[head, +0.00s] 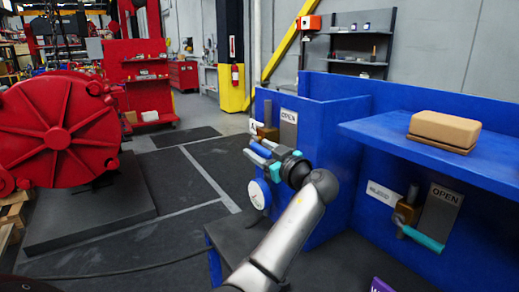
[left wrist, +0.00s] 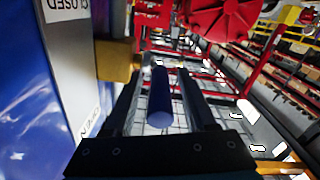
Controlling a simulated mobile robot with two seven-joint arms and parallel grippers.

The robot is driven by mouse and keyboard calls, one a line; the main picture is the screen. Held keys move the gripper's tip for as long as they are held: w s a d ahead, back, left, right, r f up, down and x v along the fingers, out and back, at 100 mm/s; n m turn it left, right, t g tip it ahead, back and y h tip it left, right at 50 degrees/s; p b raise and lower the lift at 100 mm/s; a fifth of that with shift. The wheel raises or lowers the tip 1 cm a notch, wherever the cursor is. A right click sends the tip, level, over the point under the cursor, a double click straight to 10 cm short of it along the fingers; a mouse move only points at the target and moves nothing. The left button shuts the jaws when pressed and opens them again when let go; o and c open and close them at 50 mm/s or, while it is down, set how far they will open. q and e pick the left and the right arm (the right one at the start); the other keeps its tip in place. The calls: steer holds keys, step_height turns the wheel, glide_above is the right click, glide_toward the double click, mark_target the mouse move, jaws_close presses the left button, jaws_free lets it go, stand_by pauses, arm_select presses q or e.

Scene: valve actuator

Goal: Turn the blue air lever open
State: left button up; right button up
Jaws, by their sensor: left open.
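The blue air lever (head: 260,150) is a blue cylinder at the brass-coloured valve block (head: 268,132) on the left blue panel. In the left wrist view the lever (left wrist: 160,100) lies between my two fingers, with the brass block (left wrist: 115,62) just to its left. My left gripper (head: 259,151) is open around the lever, with a finger on each side; whether either finger touches it I cannot tell. An OPEN plate (head: 288,130) stands beside the block. The wrist view also shows a CLOSED label (left wrist: 66,9). My right gripper is out of view.
A second valve with a teal lever (head: 422,238) and its own OPEN plate (head: 440,208) is on the right panel. A blue shelf (head: 380,132) with a tan box (head: 444,130) juts out above it. A white disc (head: 259,194) is below my gripper. Open floor lies left.

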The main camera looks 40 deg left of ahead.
arm_select(q)
steer(key=shift+a, duration=0.15)
steer(key=shift+c, duration=0.2)
jaws_close()
stand_by(1.2)
